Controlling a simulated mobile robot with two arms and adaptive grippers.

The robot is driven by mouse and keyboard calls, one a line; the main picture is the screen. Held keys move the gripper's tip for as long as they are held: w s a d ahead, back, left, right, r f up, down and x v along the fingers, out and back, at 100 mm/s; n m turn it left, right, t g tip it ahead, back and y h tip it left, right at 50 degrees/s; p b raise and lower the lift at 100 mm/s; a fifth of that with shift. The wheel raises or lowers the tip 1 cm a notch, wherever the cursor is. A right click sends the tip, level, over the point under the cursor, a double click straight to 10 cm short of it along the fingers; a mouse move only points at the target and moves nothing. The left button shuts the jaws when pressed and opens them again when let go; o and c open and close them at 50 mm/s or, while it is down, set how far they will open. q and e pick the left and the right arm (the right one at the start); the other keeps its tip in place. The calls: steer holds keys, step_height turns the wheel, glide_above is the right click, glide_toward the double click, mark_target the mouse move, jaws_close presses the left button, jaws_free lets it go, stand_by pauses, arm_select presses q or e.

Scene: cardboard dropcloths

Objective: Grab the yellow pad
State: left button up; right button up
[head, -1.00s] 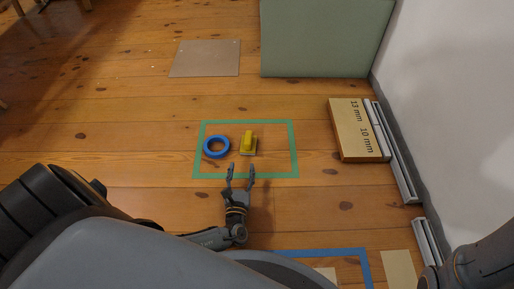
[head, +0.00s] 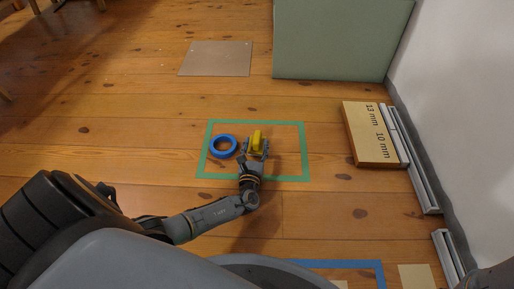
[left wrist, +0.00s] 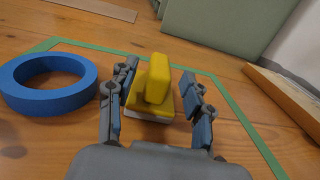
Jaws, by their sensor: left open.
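The yellow pad (head: 257,139), a block with a raised grip and a pale underside, sits on the wooden floor inside a green tape rectangle. It also shows in the left wrist view (left wrist: 155,84). My left gripper (head: 255,150) is open, with one finger on each side of the pad. In the left wrist view the fingers (left wrist: 158,98) flank it; a gap shows on the right side, and the left finger is very close to it. I cannot tell whether that finger touches. My right gripper is not in view.
A blue tape ring (head: 223,146) lies just left of the pad, close to my left finger. Green tape (head: 304,150) frames both. A cardboard box (head: 370,134) and metal rails lie at right by the wall. A green panel (head: 340,40) stands behind.

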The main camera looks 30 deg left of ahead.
arm_select(q)
steer(key=shift+b+x, duration=0.3)
steer(key=shift+x, duration=0.75)
jaws_close()
